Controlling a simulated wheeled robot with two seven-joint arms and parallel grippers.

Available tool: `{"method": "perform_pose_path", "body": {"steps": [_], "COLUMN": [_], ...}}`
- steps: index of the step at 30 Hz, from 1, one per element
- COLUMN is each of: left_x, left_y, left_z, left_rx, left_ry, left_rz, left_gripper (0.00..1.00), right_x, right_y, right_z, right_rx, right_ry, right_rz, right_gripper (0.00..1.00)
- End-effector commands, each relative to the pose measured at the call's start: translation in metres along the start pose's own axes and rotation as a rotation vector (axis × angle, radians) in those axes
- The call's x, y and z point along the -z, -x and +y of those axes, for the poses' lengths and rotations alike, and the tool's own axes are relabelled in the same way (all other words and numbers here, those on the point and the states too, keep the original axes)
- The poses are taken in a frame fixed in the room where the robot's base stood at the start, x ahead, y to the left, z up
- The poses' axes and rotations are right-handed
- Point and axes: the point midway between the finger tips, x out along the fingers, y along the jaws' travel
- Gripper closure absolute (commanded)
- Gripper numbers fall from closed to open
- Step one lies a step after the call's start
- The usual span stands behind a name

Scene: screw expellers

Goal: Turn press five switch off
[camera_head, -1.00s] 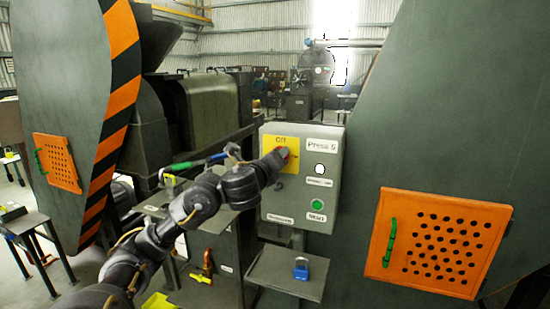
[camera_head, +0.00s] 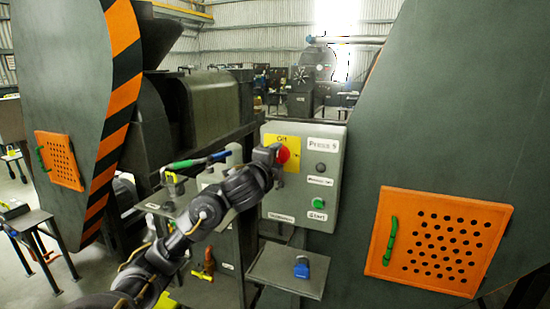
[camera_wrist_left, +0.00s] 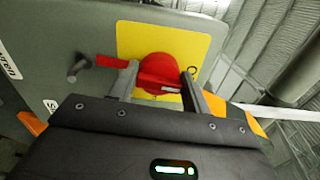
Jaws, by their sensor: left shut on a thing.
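The press five control box (camera_head: 335,190) is grey, with a "Press 5" label at its top. Its red rotary switch (camera_head: 283,155) sits on a yellow plate (camera_head: 292,165) at the upper left. In the left wrist view the red switch (camera_wrist_left: 158,72) has a red handle pointing left and lies between my fingers. My left gripper (camera_head: 272,152) is shut on the switch from the left; the gripper also shows in the left wrist view (camera_wrist_left: 158,88). A round indicator (camera_head: 320,167) on the box is dark. A green button (camera_head: 318,180) is below it. My right gripper is out of view.
A small shelf (camera_head: 270,277) with a blue padlock (camera_head: 302,267) is below the box. A large grey press housing with an orange perforated panel (camera_head: 435,240) stands at right. Another machine (camera_head: 60,100) with a striped edge stands at left.

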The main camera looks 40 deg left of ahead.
Motion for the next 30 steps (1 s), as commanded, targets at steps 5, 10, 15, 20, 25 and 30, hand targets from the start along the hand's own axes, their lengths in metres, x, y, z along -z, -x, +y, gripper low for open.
{"method": "perform_pose_path", "body": {"steps": [5, 10, 15, 20, 25, 30], "left_x": [0.0002, 0.0001, 0.0001, 0.0001, 0.0001, 0.0001], "left_y": [-0.0001, -0.0001, -0.0001, -0.0001, -0.0001, -0.0001], "left_z": [0.0010, 0.0010, 0.0010, 0.0009, 0.0009, 0.0007], "left_rx": [-0.002, -0.001, -0.001, -0.001, -0.001, 0.000], "left_ry": [0.061, 0.091, 0.100, 0.100, 0.100, 0.099], "left_rz": [0.000, 0.000, 0.000, 0.000, 0.000, 0.000], "left_gripper": [0.75, 0.75, 0.75, 0.75, 0.46, 0.31], "right_x": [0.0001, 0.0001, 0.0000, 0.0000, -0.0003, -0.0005], "right_y": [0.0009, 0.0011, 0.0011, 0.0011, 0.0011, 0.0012], "right_z": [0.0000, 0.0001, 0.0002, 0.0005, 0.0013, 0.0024], "right_rx": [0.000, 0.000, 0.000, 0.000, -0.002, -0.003], "right_ry": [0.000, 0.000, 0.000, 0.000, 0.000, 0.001], "right_rz": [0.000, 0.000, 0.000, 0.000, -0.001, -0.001], "right_gripper": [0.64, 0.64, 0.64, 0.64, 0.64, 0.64]}}
